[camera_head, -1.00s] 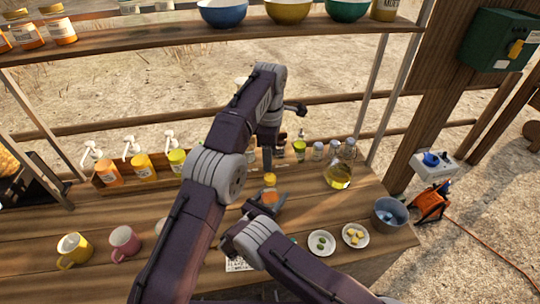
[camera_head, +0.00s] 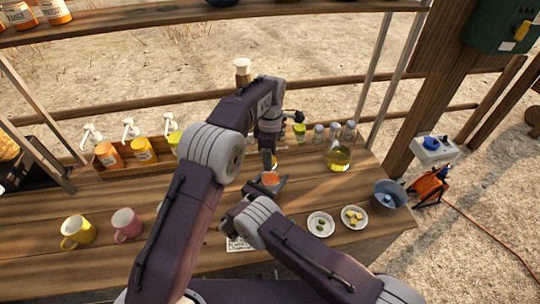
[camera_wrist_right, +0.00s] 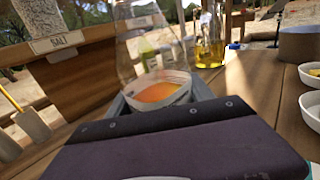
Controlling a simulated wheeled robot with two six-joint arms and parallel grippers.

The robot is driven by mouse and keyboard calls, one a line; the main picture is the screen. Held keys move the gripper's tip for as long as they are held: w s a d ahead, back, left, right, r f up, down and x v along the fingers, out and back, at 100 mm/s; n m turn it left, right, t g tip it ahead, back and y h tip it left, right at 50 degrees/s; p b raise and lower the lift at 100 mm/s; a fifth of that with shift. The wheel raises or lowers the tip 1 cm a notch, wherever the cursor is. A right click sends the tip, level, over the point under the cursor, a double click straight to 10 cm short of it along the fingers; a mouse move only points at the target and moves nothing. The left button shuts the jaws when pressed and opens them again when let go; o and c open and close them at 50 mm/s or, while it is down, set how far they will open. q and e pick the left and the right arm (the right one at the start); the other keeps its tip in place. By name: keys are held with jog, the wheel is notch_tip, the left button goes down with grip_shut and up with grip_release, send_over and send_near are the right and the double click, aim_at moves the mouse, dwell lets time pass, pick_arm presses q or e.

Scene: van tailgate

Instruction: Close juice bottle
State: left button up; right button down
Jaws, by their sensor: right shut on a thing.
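The juice bottle (camera_head: 270,179) stands upright on the wooden counter, clear with orange juice low in it. My right gripper (camera_head: 266,187) is shut around its lower part. The right wrist view shows the bottle (camera_wrist_right: 158,91) between the fingers; its top is cut off by the frame. My left gripper (camera_head: 269,155) points down directly above the bottle. A small yellow piece, seemingly the cap (camera_head: 275,162), shows at its tip over the bottle's mouth. The left fingers are mostly hidden, so I cannot tell whether they grip it or how it sits.
An oil flask (camera_head: 338,158) stands to the right, with small jars behind. Two small plates (camera_head: 320,224) and a grey pot (camera_head: 389,194) are at the right. Pump bottles (camera_head: 143,151) line the back left. A yellow mug (camera_head: 78,232) and a pink mug (camera_head: 126,224) stand front left.

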pick_arm(q)
grip_shut()
jog(key=m, duration=1.2)
jog(key=shift+m, duration=0.3)
jog(key=m, duration=0.6)
jog(key=shift+f, duration=0.1)
jog(key=m, duration=0.9)
jog(key=shift+o, duration=0.8)
grip_release()
